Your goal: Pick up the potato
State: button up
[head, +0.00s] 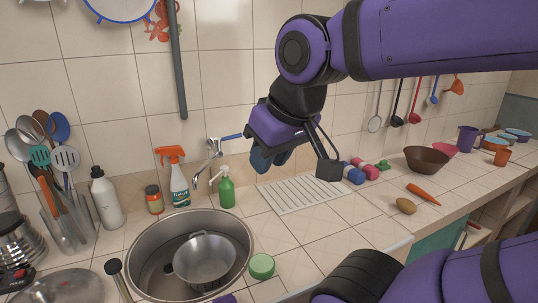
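The potato (405,205) is a small brown oval lying on the tiled counter (345,225), near its front edge at the right. My gripper (270,159) hangs in the air over the back of the counter, left of the potato and well apart from it. Its fingers are partly hidden by the purple hand and a black bracket, so I cannot tell how far they are apart. Nothing of the potato is hidden.
A carrot (423,194) lies just right of the potato, with a brown bowl (426,159) behind. A ribbed drainboard (300,193) is below my gripper. The sink (142,263) holding a metal pot (205,261), and a green round item (261,266), are at the left.

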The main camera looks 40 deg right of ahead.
aim_at(405, 205)
jog(key=k, duration=0.5)
jog(key=k+z, duration=0.15)
jog(key=z, duration=1.15)
jog(key=j+z, duration=0.4)
jog(key=k+j+z, duration=0.15)
jog(key=j+z, duration=0.25)
jog(key=i+l+u, duration=0.1)
jog(key=i+l, duration=0.35)
jog(key=i+l+u, duration=0.15)
jog(key=i+l, duration=0.3)
jog(key=l, duration=0.15)
jog(key=i+l+u, duration=0.1)
jog(key=i+l, duration=0.3)
jog(key=l, duration=0.2)
